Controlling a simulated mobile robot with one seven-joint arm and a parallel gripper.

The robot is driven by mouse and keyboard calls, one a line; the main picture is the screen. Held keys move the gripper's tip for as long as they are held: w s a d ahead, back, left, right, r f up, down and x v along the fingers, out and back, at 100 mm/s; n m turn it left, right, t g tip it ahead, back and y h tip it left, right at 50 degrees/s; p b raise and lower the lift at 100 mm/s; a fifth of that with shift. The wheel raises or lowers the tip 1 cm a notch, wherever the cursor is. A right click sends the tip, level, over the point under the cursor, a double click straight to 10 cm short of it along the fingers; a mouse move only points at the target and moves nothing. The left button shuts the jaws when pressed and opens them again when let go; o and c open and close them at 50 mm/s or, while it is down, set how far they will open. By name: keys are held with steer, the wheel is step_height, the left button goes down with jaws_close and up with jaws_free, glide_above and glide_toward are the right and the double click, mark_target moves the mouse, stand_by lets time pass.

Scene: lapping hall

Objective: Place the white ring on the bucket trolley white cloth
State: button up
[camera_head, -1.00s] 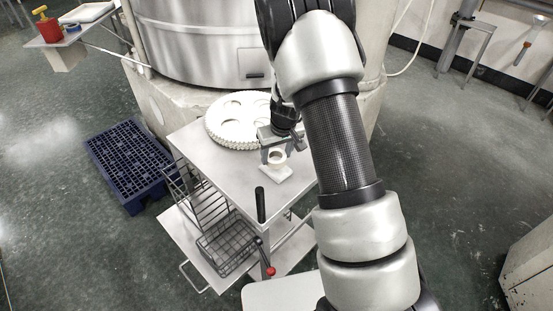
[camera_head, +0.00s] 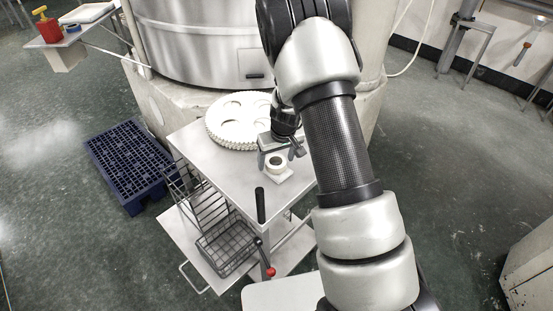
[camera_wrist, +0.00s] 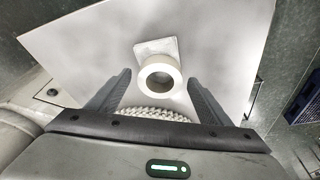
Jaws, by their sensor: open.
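The white ring (camera_head: 275,158) sits on a small white cloth (camera_head: 284,176) on the top of the metal trolley (camera_head: 222,176). In the wrist view the ring (camera_wrist: 160,68) overlaps one edge of the cloth (camera_wrist: 150,47). My gripper (camera_head: 280,152) is just behind the ring in the head view. In the wrist view my gripper (camera_wrist: 160,82) is open, with one finger on each side of the ring and a gap to both. The ring's underside is hidden.
A white toothed disc (camera_head: 232,122) with round holes lies on the trolley behind my gripper. A wire basket (camera_head: 222,245) stands on the lower shelf. A black upright handle (camera_head: 260,204) rises at the trolley's near side. A blue pallet (camera_head: 128,165) lies on the floor to the left.

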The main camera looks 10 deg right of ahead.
steer(key=s+a+v, duration=0.1)
steer(key=s+v, duration=0.1)
steer(key=v, duration=2.1)
steer(key=s+r+m+t, duration=0.1)
steer(key=s+r, duration=0.5)
steer(key=s, duration=0.5)
steer(key=s+r+m+t, duration=0.1)
steer(key=s+r, duration=0.5)
steer(key=s, duration=0.5)
steer(key=shift+h+p, duration=0.3)
steer(key=shift+p, duration=0.05)
steer(key=shift+r, duration=0.1)
